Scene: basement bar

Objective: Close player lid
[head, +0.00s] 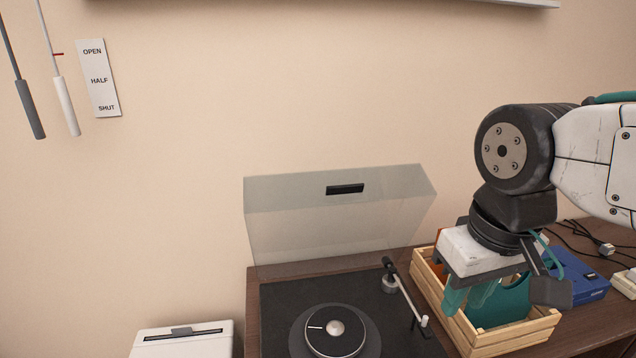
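The record player (275,303) sits on a dark wooden surface, with its round platter and tonearm showing. Its clear lid (300,225) stands raised at the back, near the wall, with a small black handle (345,189) on its upper front edge. My gripper (492,297) hangs pointing down over a wooden crate, to the right of the player and apart from the lid. Teal parts below my wrist overlap the crate, and I cannot tell fingers from crate contents or how far the fingers are apart.
The slatted wooden crate (480,342) stands close at the player's right. A blue box (580,277) and dark cables lie farther right. A white box (183,341) is at lower left. Two hanging rods and an OPEN/HALF/SHUT sign (99,78) are at upper left. Space above the player is clear.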

